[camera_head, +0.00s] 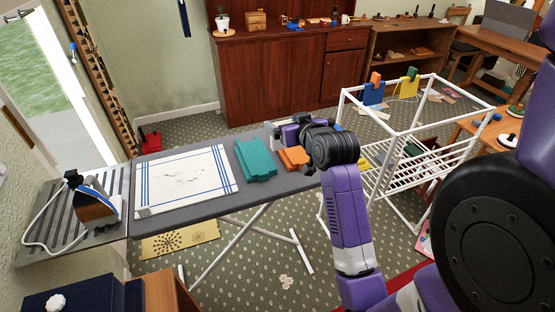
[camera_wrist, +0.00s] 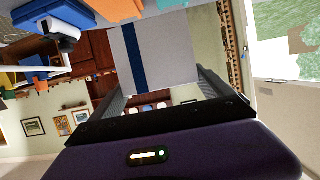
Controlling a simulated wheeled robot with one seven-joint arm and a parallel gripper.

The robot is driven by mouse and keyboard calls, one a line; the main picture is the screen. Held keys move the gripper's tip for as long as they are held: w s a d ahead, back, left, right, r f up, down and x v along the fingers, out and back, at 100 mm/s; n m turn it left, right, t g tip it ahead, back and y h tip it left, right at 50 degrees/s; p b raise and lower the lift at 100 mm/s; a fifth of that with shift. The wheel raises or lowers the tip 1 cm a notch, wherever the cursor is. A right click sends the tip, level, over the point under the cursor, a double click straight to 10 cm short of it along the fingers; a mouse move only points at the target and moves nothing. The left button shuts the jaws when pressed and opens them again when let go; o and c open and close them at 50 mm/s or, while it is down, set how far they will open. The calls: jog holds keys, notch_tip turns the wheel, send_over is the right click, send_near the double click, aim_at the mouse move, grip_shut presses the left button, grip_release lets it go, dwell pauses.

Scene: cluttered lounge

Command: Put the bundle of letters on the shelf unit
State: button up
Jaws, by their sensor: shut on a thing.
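My gripper (camera_wrist: 160,100) is shut on a pale, flat rectangular thing with a dark blue band, which looks like the bundle of letters (camera_wrist: 178,55). In the head view my gripper (camera_head: 279,131) is above the far right end of the ironing board, beside the orange folded cloth (camera_head: 294,158). The held bundle is mostly hidden there by my wrist. A low brown open shelf unit (camera_head: 398,32) stands against the back wall at the upper right, well apart from my gripper. It has several small things on its top and on a lower shelf.
The ironing board (camera_head: 150,219) holds a striped white cloth (camera_head: 190,178) and teal folded cloth (camera_head: 254,161). An iron (camera_head: 92,205) stands at its left end. A white drying rack (camera_head: 400,128) stands between my arm and the shelf unit. Carpet (camera_head: 215,122) is open before the cabinet (camera_head: 270,80).

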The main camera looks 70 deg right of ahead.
notch_tip(320, 180, down, 14)
jog(key=shift+r, duration=0.2)
dwell(0.4)
jog(key=shift+f, duration=0.15)
jog(key=o, duration=1.1)
jog(key=shift+o, duration=0.2)
